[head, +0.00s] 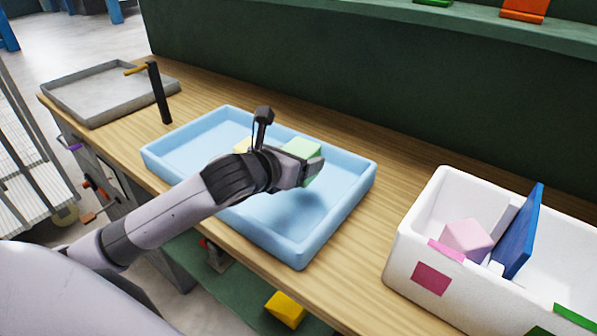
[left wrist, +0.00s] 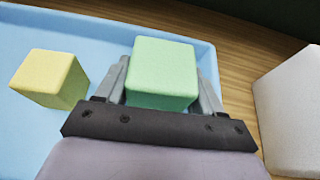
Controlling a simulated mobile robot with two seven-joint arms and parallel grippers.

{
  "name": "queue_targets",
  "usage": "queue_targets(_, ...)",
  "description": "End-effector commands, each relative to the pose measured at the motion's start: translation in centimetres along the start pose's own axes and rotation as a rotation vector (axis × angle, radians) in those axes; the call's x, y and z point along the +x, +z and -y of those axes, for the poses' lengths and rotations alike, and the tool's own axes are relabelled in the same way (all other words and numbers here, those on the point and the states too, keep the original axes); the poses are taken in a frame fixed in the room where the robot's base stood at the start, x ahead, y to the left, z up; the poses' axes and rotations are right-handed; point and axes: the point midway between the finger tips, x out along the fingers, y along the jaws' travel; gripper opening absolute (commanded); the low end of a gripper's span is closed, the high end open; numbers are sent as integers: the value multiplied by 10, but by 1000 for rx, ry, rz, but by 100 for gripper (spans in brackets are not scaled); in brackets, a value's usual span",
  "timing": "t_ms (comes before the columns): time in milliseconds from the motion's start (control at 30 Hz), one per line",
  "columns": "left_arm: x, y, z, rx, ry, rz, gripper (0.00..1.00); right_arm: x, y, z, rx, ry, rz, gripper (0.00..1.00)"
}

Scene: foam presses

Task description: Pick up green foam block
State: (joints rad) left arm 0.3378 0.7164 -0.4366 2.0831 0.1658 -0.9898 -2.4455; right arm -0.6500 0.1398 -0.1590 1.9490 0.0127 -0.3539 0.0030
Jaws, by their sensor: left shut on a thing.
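The green foam block (head: 303,147) is a pale green cube. My left gripper (head: 308,165) is shut on it, over the right half of the light blue tray (head: 337,218). In the left wrist view the green foam block (left wrist: 164,70) sits between the two grey fingers of my left gripper (left wrist: 165,85), one on each side. A shadow lies on the tray floor below the gripper. I cannot tell how high the block is above the floor. My right gripper is not in view.
A yellow block (left wrist: 50,77) lies in the tray, partly hidden in the head view (head: 242,146). A white bin (head: 400,262) at right holds a pink block (head: 466,238) and a blue panel (head: 522,232). A grey tray (head: 110,92) and a black post (head: 159,92) stand at left.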

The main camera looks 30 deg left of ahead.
Motion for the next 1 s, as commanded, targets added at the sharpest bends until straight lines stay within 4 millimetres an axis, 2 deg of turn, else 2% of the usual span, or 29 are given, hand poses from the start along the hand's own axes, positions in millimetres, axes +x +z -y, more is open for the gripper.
queue_targets(33, -7, 20, -1, 4, 1, 9, 39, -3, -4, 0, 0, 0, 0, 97)
queue_targets(200, -26, 63, -1, 3, 2, 8, 39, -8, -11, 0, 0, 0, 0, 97)
queue_targets(500, -48, 115, 0, 1, 0, 4, 39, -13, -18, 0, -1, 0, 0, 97)
queue_targets(700, -54, 132, 0, 0, 1, 2, 39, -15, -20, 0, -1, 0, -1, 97)
queue_targets(1000, -56, 136, 0, -1, 1, -1, 39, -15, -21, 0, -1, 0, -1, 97)
